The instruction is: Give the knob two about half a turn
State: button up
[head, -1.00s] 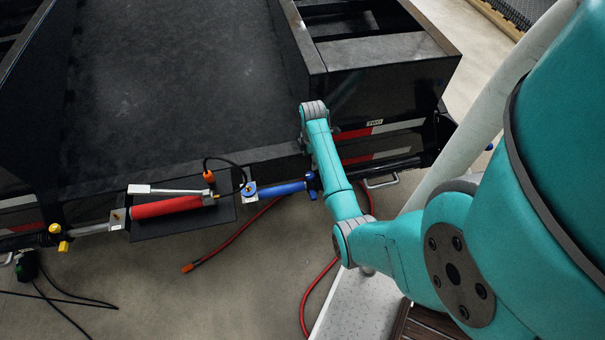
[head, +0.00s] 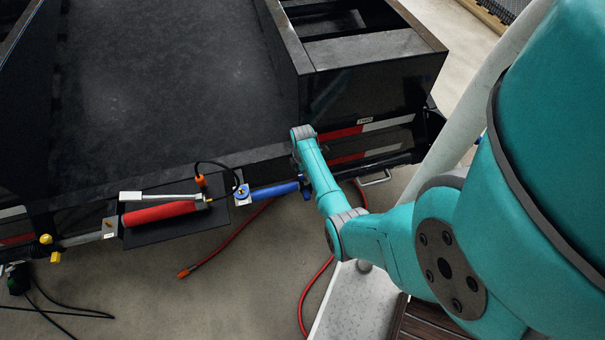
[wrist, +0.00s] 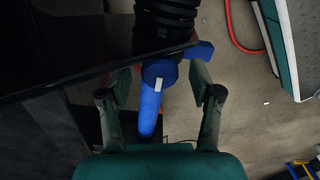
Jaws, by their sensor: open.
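A blue knob (wrist: 158,72) with a white mark on its face shows in the wrist view, at the end of a blue cylinder (wrist: 150,112). A blue piece juts from it to the right. In the head view the blue knob (head: 306,192) is partly beside my arm, with the blue cylinder (head: 273,192) to its left. My gripper (wrist: 160,80) is open, one finger on each side of the knob; I cannot tell whether either touches. In the head view my arm hides the gripper. A small label (head: 365,121) on the trailer is too small to read surely.
The black trailer frame (head: 170,90) fills the left and middle. A red cylinder (head: 160,213) with a metal lever sits left of the blue one. A black ribbed sleeve (wrist: 168,18) adjoins the knob. A red hose (head: 235,237) lies on the floor. A white step (head: 355,300) stands below my arm.

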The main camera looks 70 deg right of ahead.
jog(key=c, duration=1.1)
jog(key=shift+m, duration=2.4)
jog(key=shift+c, duration=0.2)
jog(key=o, duration=1.1)
jog(key=shift+o, duration=0.2)
jog(key=shift+r, duration=0.1)
notch_tip(320, 180, up, 12)
